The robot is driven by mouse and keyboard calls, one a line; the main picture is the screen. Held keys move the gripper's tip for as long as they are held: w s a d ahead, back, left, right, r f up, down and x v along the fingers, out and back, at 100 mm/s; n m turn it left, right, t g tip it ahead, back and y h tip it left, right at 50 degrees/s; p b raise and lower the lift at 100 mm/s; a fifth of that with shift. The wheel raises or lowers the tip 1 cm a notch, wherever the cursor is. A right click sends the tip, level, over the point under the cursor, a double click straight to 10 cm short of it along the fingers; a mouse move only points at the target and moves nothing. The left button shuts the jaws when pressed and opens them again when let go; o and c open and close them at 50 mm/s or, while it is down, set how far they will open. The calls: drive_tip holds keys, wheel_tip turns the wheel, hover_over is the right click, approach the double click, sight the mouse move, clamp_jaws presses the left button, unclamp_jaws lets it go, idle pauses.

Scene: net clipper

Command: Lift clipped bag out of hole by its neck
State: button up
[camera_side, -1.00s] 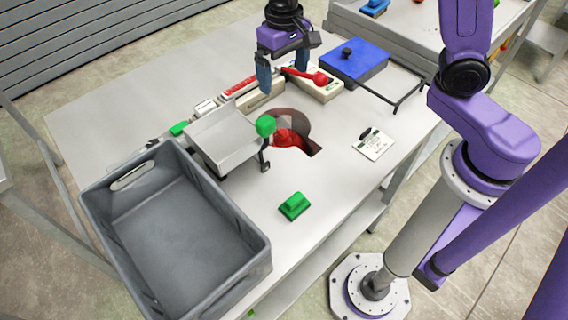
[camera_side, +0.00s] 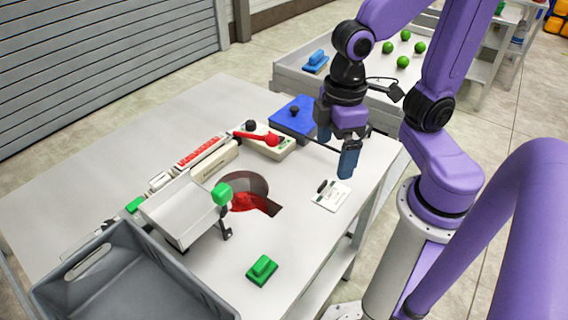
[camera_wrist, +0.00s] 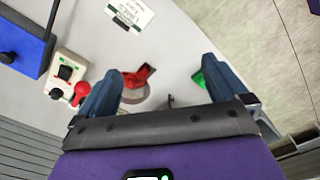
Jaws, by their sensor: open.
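The round hole (camera_side: 262,183) in the table has red material (camera_side: 244,203) inside, which I take to be the net bag. Its neck and clip cannot be made out. The red also shows in the wrist view (camera_wrist: 138,76), between my fingers but beyond them. My gripper (camera_side: 335,158) is open and empty, fingers pointing down. It is above the table, to the right of the hole near the white card (camera_side: 331,196), and touches nothing that I can see. In the wrist view my gripper (camera_wrist: 162,66) has its two blue fingers wide apart.
A metal chute with a green knob (camera_side: 221,194) stands left of the hole, beside a grey crate (camera_side: 135,285). A control box with a red lever (camera_side: 265,140) and a blue box (camera_side: 297,118) are behind. A green block (camera_side: 262,270) lies in front. Table around the card is clear.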

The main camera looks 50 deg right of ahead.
drive_tip(key=s+d+n, duration=0.1)
drive_tip(key=s, duration=0.1)
drive_tip(key=s+d+n, duration=0.1)
drive_tip(key=s, duration=0.1)
drive_tip(key=shift+d+f, duration=0.1)
drive_tip(key=shift+c, duration=0.7)
drive_tip(key=shift+s+d, duration=0.1)
drive_tip(key=shift+s, duration=0.05)
drive_tip(key=c, duration=0.5)
drive_tip(key=shift+c, duration=0.2)
drive_tip(key=m, duration=3)
hover_over(242, 191)
wheel_tip(242, 191, down, 6)
wheel_tip(242, 191, down, 11)
drive_tip(key=shift+f, duration=2.7)
